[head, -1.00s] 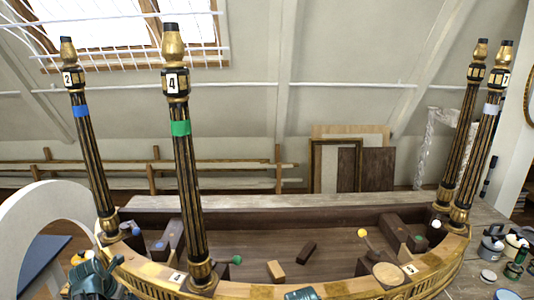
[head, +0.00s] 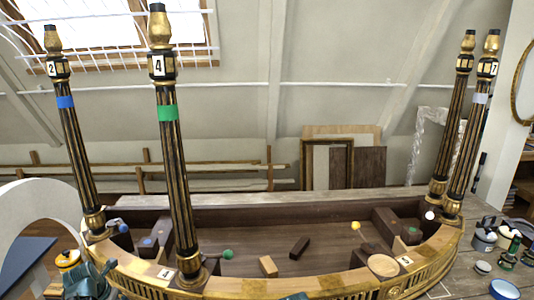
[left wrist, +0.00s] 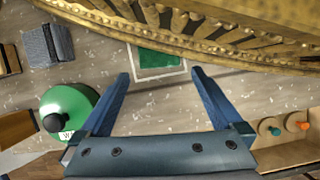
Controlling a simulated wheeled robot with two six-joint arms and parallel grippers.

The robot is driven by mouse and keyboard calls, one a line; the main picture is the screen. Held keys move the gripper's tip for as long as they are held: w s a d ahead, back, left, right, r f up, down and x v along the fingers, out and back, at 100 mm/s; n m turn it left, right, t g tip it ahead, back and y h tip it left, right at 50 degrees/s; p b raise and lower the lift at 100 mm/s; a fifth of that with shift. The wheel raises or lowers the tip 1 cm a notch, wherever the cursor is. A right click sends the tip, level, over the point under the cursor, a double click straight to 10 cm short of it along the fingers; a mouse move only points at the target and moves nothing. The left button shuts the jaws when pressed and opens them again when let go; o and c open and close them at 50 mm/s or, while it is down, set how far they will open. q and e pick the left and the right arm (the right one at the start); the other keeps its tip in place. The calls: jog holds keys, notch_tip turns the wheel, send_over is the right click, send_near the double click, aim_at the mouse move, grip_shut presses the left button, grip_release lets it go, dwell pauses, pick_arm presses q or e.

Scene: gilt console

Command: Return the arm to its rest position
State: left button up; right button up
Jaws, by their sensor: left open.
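My left gripper (left wrist: 160,72) is open and empty in the left wrist view. Its two blue fingers stand apart above a speckled worktop. A green panel with a pale border (left wrist: 160,62) lies beyond the fingertips, beside the gilt console edge (left wrist: 230,35). In the head view the curved gilt console (head: 255,291) stands in front of me, with black and gold posts such as the one marked 4 (head: 175,170).
A green round lidded thing with a black knob (left wrist: 75,108) and a grey block (left wrist: 47,45) lie left of the fingers. A wooden tray with round pieces (left wrist: 290,152) is at right. Pots and bottles (head: 484,238) stand right of the console. Blocks lie inside it.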

pick_arm(q)
jog(key=p+v, duration=0.8)
jog(key=v, duration=0.2)
jog(key=shift+r+p, duration=0.25)
jog(key=shift+p, duration=0.15)
